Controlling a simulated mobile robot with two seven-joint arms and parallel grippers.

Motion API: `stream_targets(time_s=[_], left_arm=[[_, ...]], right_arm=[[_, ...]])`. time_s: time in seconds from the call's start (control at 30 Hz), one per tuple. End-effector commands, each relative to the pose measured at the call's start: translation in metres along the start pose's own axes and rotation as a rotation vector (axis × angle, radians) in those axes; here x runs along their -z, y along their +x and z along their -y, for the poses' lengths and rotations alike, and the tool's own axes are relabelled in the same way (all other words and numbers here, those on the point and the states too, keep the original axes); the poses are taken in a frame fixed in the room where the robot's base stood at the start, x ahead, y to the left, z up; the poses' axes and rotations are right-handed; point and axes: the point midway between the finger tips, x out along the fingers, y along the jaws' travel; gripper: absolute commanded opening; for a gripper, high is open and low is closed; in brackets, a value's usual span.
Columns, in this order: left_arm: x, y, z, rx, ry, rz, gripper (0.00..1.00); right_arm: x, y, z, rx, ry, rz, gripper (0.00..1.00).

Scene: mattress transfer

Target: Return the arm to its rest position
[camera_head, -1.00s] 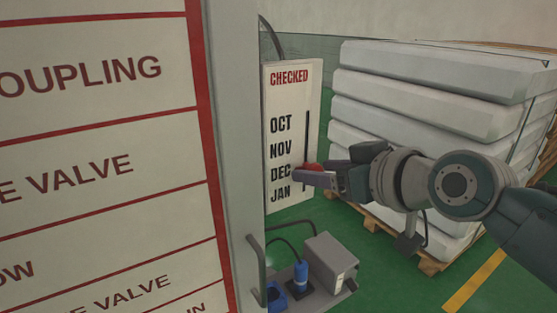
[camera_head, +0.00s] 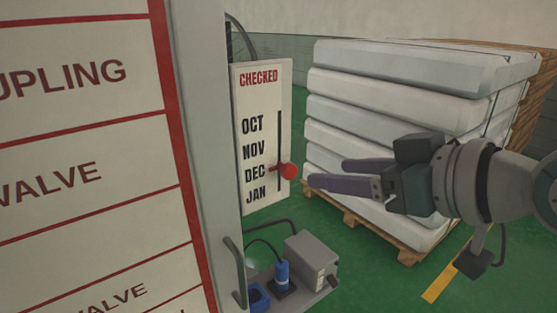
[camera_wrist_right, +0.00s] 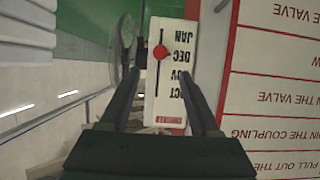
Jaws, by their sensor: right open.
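My right gripper (camera_head: 328,174) comes in from the right in the head view. Its two fingers are apart and nothing is between them. A white board (camera_head: 264,92) headed CHECKED lists OCT, NOV, DEC and JAN beside a dark vertical slot. A red knob (camera_head: 289,171) sits on the slot at about DEC, just left of my fingertips with a gap between. The right wrist view shows the board upside down with the red knob (camera_wrist_right: 160,52) ahead of the open fingers (camera_wrist_right: 166,88). My left gripper is not in view.
A large panel with red-lined text (camera_head: 80,150) fills the left. A stack of white mattresses (camera_head: 420,80) on a wooden pallet (camera_head: 385,235) stands behind my right arm. A grey box (camera_head: 311,259) and blue plugs (camera_head: 282,275) sit on a low shelf. Green floor shows between.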

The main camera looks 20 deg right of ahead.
Motion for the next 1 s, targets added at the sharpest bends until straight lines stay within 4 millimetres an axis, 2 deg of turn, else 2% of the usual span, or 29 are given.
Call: stream_targets(time_s=[0.27,0.37,0.43,0.53,0.6,0.7,0.8,0.83,0.9,1.0], left_arm=[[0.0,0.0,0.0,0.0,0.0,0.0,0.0],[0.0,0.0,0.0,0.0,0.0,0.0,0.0],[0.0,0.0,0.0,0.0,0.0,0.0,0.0],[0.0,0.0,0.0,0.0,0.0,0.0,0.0],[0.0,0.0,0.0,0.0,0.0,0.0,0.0],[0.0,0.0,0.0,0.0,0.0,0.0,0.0],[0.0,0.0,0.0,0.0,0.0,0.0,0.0],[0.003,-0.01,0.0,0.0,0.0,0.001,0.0],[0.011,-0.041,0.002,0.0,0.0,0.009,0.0],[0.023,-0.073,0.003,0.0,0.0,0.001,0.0]], right_arm=[[-0.001,-0.001,0.001,0.001,0.001,0.005,0.63],[-0.018,-0.006,0.012,0.01,0.002,0.063,0.63],[-0.043,-0.016,0.028,0.017,0.003,0.158,0.63],[-0.089,-0.046,0.051,0.008,0.013,0.349,0.63],[-0.119,-0.074,0.064,-0.018,0.029,0.494,0.63],[-0.153,-0.119,0.074,-0.074,0.067,0.683,0.63],[-0.176,-0.166,0.081,-0.144,0.118,0.856,0.63],[-0.169,-0.178,0.082,-0.16,0.128,0.883,0.63],[-0.136,-0.186,0.08,-0.156,0.118,0.87,0.63],[-0.107,-0.198,0.079,-0.155,0.117,0.87,0.63]])
